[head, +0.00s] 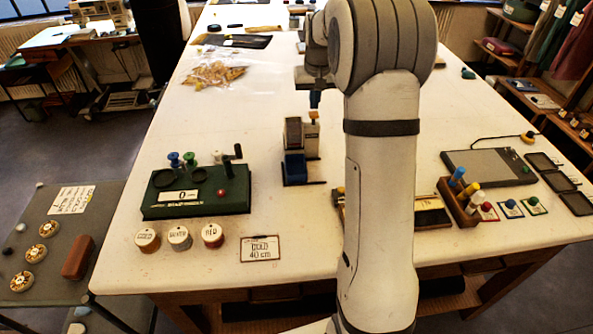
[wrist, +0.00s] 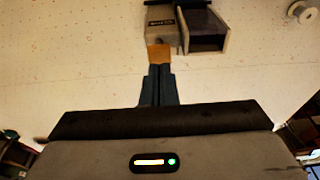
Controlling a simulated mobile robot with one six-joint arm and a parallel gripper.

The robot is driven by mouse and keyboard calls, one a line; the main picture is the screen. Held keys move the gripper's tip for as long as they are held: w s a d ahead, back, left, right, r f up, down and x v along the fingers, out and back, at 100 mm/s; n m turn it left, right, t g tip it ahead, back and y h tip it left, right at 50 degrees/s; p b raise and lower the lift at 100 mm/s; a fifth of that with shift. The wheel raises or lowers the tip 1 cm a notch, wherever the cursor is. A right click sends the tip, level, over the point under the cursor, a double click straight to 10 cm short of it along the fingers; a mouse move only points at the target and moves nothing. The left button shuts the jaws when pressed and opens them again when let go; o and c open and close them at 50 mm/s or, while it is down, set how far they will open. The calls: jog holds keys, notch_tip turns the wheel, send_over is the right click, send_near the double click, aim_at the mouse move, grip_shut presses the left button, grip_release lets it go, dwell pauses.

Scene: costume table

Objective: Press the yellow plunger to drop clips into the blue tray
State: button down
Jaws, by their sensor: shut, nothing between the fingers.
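The clip dispenser (head: 311,142) stands upright on the white table, with a clear-fronted hopper (head: 293,133) on its left side. Its yellow plunger (head: 313,116) sits on top, raised. The blue tray (head: 294,168) lies at the dispenser's front foot; I cannot make out any clips in it. My gripper (head: 315,100) is shut and empty, pointing down just over the plunger. In the wrist view the fingertips (wrist: 160,66) line up with the yellow plunger (wrist: 158,54); I cannot tell whether they touch it.
A green crank device (head: 197,192) and several spools (head: 180,237) stand left of the dispenser. A card reading "GOLD 40 cm" (head: 260,248) lies in front. A wooden rack of coloured pegs (head: 462,200) is right of my arm, which hides part of the table. A bag (head: 214,75) lies farther back.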

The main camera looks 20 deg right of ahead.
aim_at(314, 113)
jog(key=shift+f, duration=0.25)
jog(key=shift+f+b, duration=1.1)
jog(key=shift+f, duration=0.3)
jog(key=shift+r, duration=0.2)
jog(key=shift+r+p, duration=1.2)
jog(key=shift+r, duration=0.25)
jog(key=shift+f, duration=0.2)
dwell(0.3)
jog(key=shift+f+b, duration=1.1)
jog(key=shift+f, duration=0.35)
jog(key=shift+r, duration=0.15)
jog(key=shift+r+p, duration=1.15)
jog(key=shift+r, duration=0.35)
